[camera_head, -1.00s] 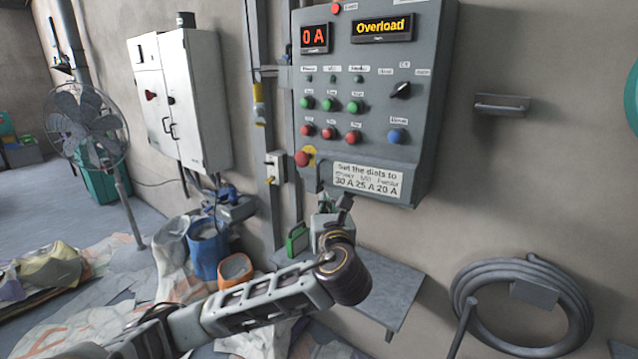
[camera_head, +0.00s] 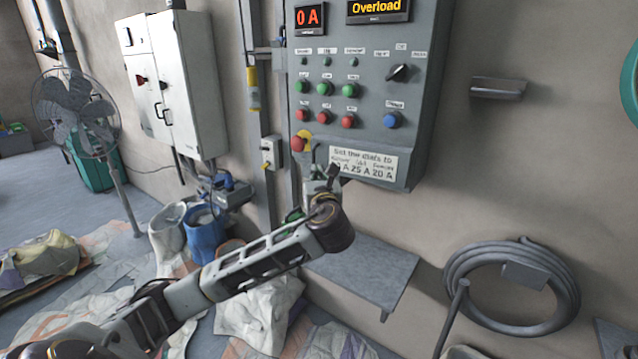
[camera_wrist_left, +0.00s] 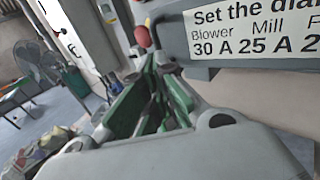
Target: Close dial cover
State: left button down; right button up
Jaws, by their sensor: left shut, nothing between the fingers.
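A grey control panel (camera_head: 408,150) hangs on the wall, with coloured buttons and a label plate (camera_head: 375,164) at its bottom. My left gripper (camera_head: 327,174) is shut and empty at the panel's lower left edge, covering the plate's left end in the head view. A green part (camera_head: 292,214) shows just behind and left of it, mostly hidden. In the left wrist view, upright green pieces (camera_wrist_left: 128,108) show beyond the gripper's grey body, below the panel. My right gripper is out of view.
A red knob (camera_head: 298,144) sticks out near the panel's lower left corner. A grey wall shelf (camera_head: 362,272) lies below, with a coiled hose (camera_head: 512,290) to its right. A white cabinet (camera_head: 190,85), fan (camera_head: 75,110) and blue bucket (camera_head: 205,240) stand left.

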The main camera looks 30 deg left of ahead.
aim_at(317, 160)
pick_arm(q)
jog(key=x, duration=0.6)
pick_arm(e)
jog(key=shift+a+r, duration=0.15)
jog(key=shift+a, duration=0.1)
pick_arm(q)
jog(key=shift+w, duration=0.15)
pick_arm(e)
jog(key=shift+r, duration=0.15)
pick_arm(q)
jog(key=p+x, duration=0.4)
jog(key=shift+w+d+r+p, duration=0.1)
jog(key=shift+w+d+p, duration=0.2)
jog(key=shift+w, duration=0.2)
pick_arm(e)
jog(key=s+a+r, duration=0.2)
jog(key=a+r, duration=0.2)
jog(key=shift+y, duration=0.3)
pick_arm(q)
jog(key=shift+a, duration=0.1)
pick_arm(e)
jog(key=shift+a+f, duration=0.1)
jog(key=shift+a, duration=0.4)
